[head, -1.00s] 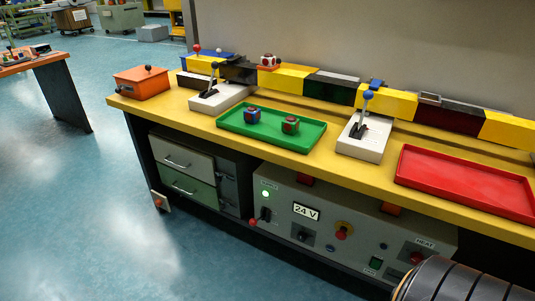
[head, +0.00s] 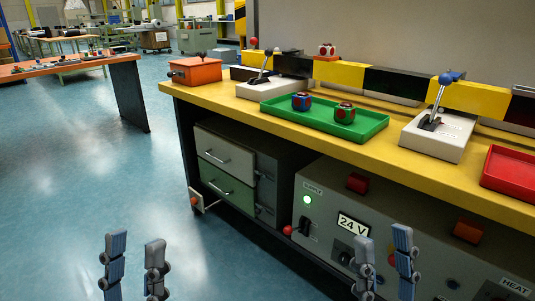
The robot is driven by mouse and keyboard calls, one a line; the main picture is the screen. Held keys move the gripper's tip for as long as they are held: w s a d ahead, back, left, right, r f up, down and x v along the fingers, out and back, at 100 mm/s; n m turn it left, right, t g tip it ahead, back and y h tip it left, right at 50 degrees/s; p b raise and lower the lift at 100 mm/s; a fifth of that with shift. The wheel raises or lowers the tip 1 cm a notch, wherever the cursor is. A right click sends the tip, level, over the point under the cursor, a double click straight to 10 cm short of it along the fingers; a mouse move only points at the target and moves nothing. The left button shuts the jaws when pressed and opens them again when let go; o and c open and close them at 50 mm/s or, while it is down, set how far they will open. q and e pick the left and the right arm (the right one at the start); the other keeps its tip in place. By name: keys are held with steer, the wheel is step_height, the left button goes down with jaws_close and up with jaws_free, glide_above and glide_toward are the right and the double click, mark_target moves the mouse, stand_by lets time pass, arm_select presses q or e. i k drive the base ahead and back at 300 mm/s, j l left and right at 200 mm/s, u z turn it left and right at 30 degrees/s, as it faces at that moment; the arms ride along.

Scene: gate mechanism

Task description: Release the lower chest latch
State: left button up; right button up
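The chest under the yellow bench has a cream upper drawer (head: 225,153) and a green lower drawer (head: 228,188), both closed with silver handles. On its dark right side are two small grey fittings that look like latches: an upper latch (head: 264,175) and a lower latch (head: 264,211). Their exact state is too small to tell. My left gripper (head: 135,247) is open and empty, low in the picture, left of the chest. My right gripper (head: 383,241) is open and empty, in front of the control panel, right of the chest. Neither touches the chest.
The control panel (head: 325,228) with a 24 V label and a red-knobbed lever (head: 288,230) stands right of the chest. The yellow bench top (head: 390,152) overhangs both. A small box with an orange knob (head: 196,201) sticks out at the bench's left leg. Blue floor at left is clear.

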mark_target(257, 212)
steer(key=i+l+z, duration=0.15)
steer(key=i+z, duration=0.6)
steer(key=k+l, duration=0.05)
